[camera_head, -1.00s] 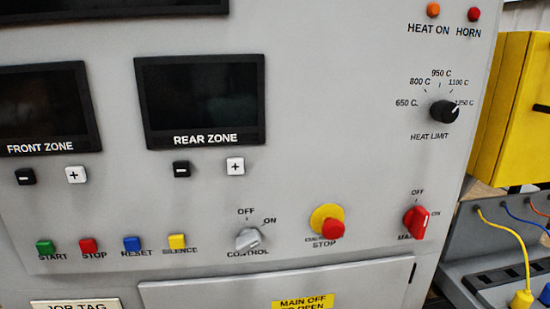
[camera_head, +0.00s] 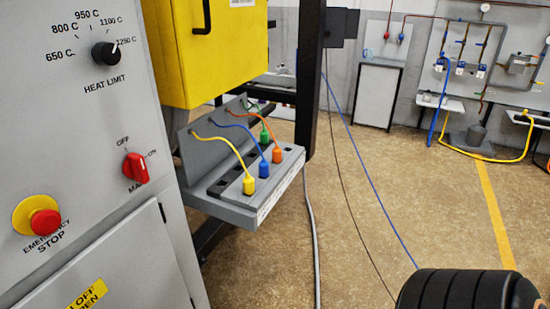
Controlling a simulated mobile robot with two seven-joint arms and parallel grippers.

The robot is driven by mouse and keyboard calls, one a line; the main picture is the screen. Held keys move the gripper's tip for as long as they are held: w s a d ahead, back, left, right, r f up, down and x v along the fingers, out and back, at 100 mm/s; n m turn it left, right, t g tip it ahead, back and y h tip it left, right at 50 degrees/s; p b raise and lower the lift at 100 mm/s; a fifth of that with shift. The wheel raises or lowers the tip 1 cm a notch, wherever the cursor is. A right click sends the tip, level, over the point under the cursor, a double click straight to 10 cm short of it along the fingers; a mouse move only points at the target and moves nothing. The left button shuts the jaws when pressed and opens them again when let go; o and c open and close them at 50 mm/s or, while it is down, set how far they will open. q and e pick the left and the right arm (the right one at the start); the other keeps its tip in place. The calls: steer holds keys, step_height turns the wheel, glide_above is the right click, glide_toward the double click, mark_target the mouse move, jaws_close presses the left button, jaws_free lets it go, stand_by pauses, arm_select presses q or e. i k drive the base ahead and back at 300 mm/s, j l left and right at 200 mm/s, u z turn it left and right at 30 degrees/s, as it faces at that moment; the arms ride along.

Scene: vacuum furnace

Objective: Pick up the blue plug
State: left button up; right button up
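The blue plug (camera_head: 264,169) stands upright on a grey shelf-like panel (camera_head: 240,212) right of the furnace cabinet. A blue cable runs from its top back to the upright plate behind. It sits between the yellow plug (camera_head: 249,185) and the orange plug (camera_head: 277,155); a green plug (camera_head: 265,137) stands farther back. A black ribbed part, likely of my own arm, shows at the lower right, well apart from the plugs. Neither gripper's fingers are in view.
The furnace cabinet (camera_head: 70,180) with its red main switch (camera_head: 136,168) and emergency stop (camera_head: 45,222) fills the left. A yellow box (camera_head: 215,60) hangs above the plugs. A black post (camera_head: 309,80) stands behind them. Open floor (camera_head: 400,190) lies to the right.

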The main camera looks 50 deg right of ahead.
mark_target(264, 171)
steer(key=z, duration=1.25)
